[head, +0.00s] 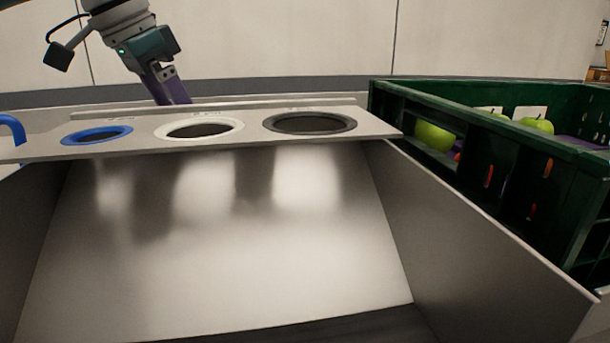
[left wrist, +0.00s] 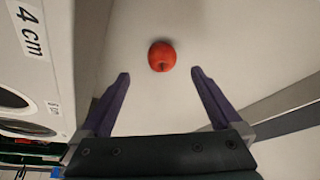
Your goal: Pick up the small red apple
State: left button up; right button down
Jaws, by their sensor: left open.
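The small red apple (left wrist: 162,56) lies on a pale surface in the left wrist view, ahead of and between the fingertips of my left gripper (left wrist: 160,78). The gripper's purple fingers are spread open with nothing between them, and they do not touch the apple. In the head view my left gripper (head: 170,95) is behind the panel with holes, and its fingertips are hidden. The red apple cannot be seen in the head view. My right gripper does not show in either view.
A panel (head: 250,140) with blue, white and dark-rimmed holes stands in front of my left gripper, above a metal chute (head: 220,250). A dark green crate (head: 545,150) at the right holds green apples (head: 433,136). In the left wrist view the panel (left wrist: 60,60), marked "4 cm", is close at left.

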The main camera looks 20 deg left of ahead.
pick_arm(q)
jog(key=x, duration=0.3)
jog(key=b+x, duration=0.2)
jog(key=x, duration=0.3)
jog(key=shift+a, duration=0.15)
jog(key=c, duration=1.5)
